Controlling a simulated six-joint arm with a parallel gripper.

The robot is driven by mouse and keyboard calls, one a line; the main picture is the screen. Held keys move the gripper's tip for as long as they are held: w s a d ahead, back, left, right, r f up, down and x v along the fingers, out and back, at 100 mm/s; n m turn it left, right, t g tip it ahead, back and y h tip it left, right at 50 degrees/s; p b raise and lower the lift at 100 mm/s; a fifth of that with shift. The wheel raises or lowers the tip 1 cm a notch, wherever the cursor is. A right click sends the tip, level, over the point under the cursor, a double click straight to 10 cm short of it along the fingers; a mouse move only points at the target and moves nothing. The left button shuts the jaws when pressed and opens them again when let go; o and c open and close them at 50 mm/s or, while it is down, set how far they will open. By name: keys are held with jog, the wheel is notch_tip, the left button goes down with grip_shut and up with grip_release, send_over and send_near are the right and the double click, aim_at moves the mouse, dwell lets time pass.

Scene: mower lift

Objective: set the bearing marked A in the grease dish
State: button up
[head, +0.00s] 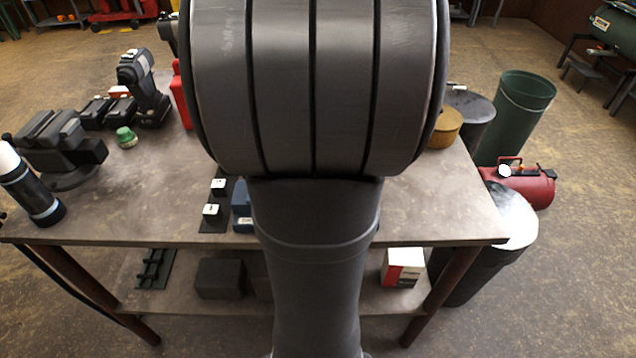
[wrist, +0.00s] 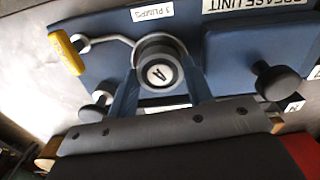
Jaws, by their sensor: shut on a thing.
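The bearing marked A (wrist: 160,73) is dark and round with a white face, and it sits between the two fingers of my gripper (wrist: 160,62) in the wrist view. My gripper is shut on it. It is over the blue grease unit (wrist: 229,50), whose label shows upside down. The grease dish cannot be made out; the bearing and fingers cover that spot. I cannot tell whether the bearing touches the unit. In the head view my arm hides the gripper and the bearing; a small part of the blue unit (head: 241,216) shows.
The unit has a yellow-handled lever (wrist: 67,54) on the left and a dark knob (wrist: 277,80) on the right. On the bench (head: 440,205), white-labelled blocks (head: 211,211) stand left of my arm. A vise (head: 62,145), drill (head: 143,85) and flashlight (head: 32,185) stand farther left.

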jog(key=shift+f, duration=0.55)
jog(key=o, duration=0.8)
notch_tip(320, 180, up, 11)
dwell(0.6)
jog(key=shift+r, duration=0.1)
notch_tip(320, 180, up, 9)
dwell(2.3)
